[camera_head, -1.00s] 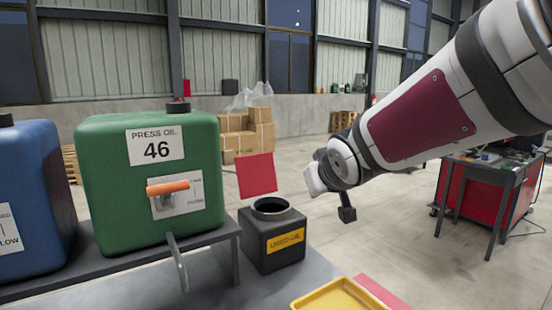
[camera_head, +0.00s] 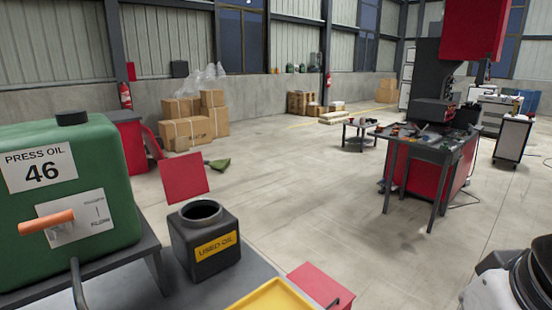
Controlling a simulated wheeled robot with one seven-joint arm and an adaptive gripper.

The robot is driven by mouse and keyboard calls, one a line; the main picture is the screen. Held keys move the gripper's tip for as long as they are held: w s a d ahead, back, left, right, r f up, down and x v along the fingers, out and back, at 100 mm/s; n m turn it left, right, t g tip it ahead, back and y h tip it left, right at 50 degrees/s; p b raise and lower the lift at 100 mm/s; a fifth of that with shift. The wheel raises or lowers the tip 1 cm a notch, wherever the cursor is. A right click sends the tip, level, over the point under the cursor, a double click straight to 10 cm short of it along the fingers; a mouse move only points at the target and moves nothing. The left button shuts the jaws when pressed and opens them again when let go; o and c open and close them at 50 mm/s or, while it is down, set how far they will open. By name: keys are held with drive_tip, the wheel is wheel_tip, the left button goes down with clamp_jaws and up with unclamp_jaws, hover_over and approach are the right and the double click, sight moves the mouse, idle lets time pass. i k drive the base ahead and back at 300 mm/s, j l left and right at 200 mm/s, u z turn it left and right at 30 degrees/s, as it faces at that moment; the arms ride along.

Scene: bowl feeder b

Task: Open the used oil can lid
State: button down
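The used oil can (camera_head: 205,244) is a dark grey box with a yellow "USED-OIL" label and a round neck on top. It stands on the grey bench at lower left of centre. Its red square lid (camera_head: 184,177) stands raised behind the neck, tilted back, and the round mouth shows open and dark. My gripper is not in view. Only a part of my arm shows at the lower right corner, well apart from the can.
A green press oil tank (camera_head: 70,185) with an orange-handled valve (camera_head: 46,223) stands left of the can. A yellow tray (camera_head: 272,297) and a red box (camera_head: 321,285) are in front and right. Open floor lies beyond; a red workbench (camera_head: 430,170) stands right.

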sight(184, 178)
drive_tip(key=i+l+z, duration=0.2)
drive_tip(key=i+z, duration=0.15)
drive_tip(key=i, duration=0.2)
drive_tip(key=i+l+z, duration=0.1)
drive_tip(key=i+z, duration=0.3)
drive_tip(key=i, duration=2.2)
drive_tip(key=i+u, duration=0.25)
drive_tip(key=i, duration=0.2)
drive_tip(key=i+l+u, duration=0.2)
drive_tip(key=i, duration=0.25)
drive_tip(key=i+l+u, duration=0.25)
drive_tip(key=i, duration=0.15)
drive_tip(key=j+u, duration=0.1)
drive_tip(key=u, duration=2.15)
